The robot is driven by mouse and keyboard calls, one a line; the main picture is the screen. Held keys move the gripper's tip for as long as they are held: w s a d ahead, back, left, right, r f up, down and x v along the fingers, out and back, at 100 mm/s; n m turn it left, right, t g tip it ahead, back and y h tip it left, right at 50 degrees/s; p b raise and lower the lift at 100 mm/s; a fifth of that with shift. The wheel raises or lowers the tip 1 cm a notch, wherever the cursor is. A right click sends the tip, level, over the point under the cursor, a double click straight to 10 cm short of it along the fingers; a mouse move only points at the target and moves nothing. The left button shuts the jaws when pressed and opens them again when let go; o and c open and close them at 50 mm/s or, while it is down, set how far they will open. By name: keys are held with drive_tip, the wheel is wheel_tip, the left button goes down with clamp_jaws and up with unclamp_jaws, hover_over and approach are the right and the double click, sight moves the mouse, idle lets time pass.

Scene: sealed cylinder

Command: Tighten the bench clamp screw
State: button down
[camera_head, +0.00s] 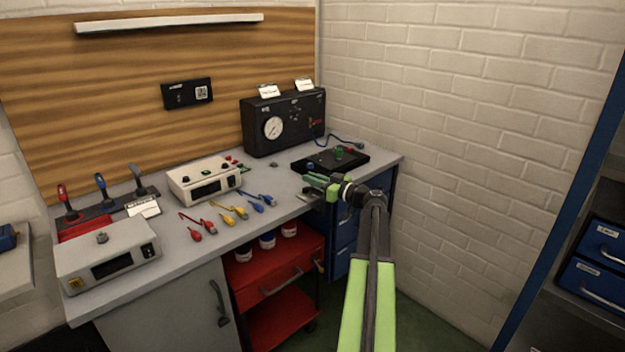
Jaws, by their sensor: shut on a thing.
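My gripper (318,184), with green fingers, is at the front edge of the grey bench (285,213), toward its right end. It is shut on a small part there, which appears to be the bench clamp screw. The fingers hide most of it. A small grey metal piece (308,196), apparently part of the clamp, shows at the bench edge just below the fingers. How far the screw is turned cannot be seen.
A black plate (330,161) with coloured knobs lies just behind my gripper. A black gauge box (284,122) stands at the back. Coloured leads (235,211) lie to the left. A red cart (277,278) stands under the bench. A brick wall (480,150) is at right.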

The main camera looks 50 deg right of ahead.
drive_tip(key=m+h, duration=0.1)
drive_tip(key=h, duration=0.1)
drive_tip(key=m+h, duration=0.1)
drive_tip(key=h, duration=0.1)
drive_tip(key=m+h, duration=0.1)
drive_tip(key=shift+a+m+h, duration=0.25)
drive_tip(key=shift+m+h, duration=0.15)
drive_tip(key=m+g+h, duration=0.1)
drive_tip(key=m+h, duration=0.1)
drive_tip(key=h, duration=0.1)
drive_tip(key=m+g+h, duration=0.2)
drive_tip(key=h, duration=0.1)
drive_tip(key=shift+w+d+m+h, duration=0.1)
drive_tip(key=shift+m+h, duration=0.2)
drive_tip(key=m+g+h, duration=0.4)
drive_tip(key=g, duration=0.1)
drive_tip(key=shift+w+d, duration=0.1)
drive_tip(key=shift+d+m+g+h, duration=0.1)
drive_tip(key=shift+m+g+h, duration=1.1)
drive_tip(key=shift+g, duration=0.6)
drive_tip(key=shift+m+g, duration=0.3)
drive_tip(key=c, duration=1.4)
unclamp_jaws()
drive_tip(key=shift+c, duration=0.2)
drive_tip(key=shift+s, duration=0.2)
